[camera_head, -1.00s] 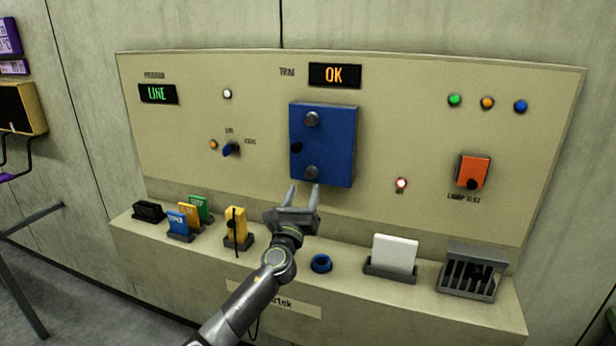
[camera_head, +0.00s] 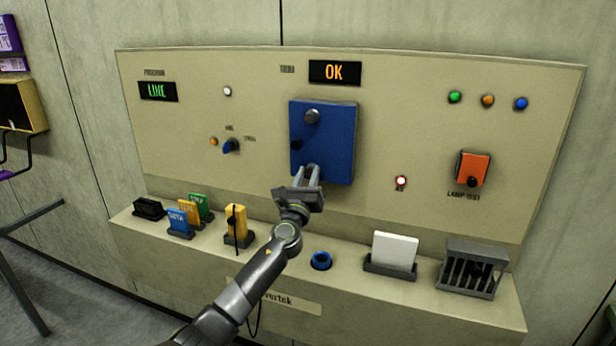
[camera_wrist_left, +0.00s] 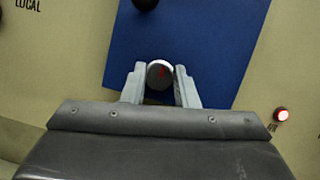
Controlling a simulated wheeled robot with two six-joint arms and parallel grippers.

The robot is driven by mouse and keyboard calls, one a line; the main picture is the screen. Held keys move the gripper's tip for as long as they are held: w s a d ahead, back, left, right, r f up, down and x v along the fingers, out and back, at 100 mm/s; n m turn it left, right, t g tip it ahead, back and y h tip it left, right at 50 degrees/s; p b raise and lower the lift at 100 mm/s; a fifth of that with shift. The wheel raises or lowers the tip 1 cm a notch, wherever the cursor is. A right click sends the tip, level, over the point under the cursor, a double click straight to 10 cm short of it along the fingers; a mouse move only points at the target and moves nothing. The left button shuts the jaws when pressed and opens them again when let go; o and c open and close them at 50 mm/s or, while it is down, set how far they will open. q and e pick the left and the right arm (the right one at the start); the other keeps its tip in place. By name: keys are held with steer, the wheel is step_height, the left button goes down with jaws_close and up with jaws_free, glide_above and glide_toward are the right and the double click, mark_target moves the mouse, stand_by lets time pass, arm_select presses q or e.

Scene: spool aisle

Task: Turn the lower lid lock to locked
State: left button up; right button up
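The blue lid (camera_head: 330,135) is on the upright panel, with a round grey upper lock (camera_head: 312,117) near its top and a dark knob (camera_head: 296,145) at its left edge. The lower lid lock (camera_wrist_left: 159,74) is a round grey knob with a red mark, seen in the left wrist view. My left gripper (camera_head: 308,171) is at the lower lock and mostly hides it in the head view. In the wrist view its two fingers (camera_wrist_left: 160,84) stand on either side of the knob, with small gaps or light contact; I cannot tell which. My right gripper is not in view.
A red-lit lamp (camera_head: 401,182) is right of the lid.

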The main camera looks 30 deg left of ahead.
arm_select(q)
steer(key=c, duration=0.3)
steer(key=shift+n, duration=0.4)
steer(key=n+g+y, duration=0.1)
steer(key=n, duration=0.2)
steer(key=n+g+y, duration=0.1)
steer(key=n, duration=0.2)
steer(key=shift+d+y, duration=0.15)
steer(key=shift+y, duration=0.25)
steer(key=n+g+p, duration=0.1)
steer(key=n, duration=0.2)
steer(key=n+g+y, duration=0.1)
steer(key=n, duration=0.2)
steer(key=shift+r+n+g+p, duration=0.15)
steer(key=shift+n+g+p, duration=0.25)
steer(key=n+g+p, duration=0.1)
steer(key=n+p, duration=0.1)
steer(key=n, duration=0.2)
steer(key=shift+n+g, duration=0.3)
steer(key=shift+g, duration=0.1)
steer(key=shift+n+g+h+p, duration=0.35)
steer(key=shift+n+p, duration=0.55)
steer(key=shift+n, duration=0.6)
steer(key=o, duration=1)
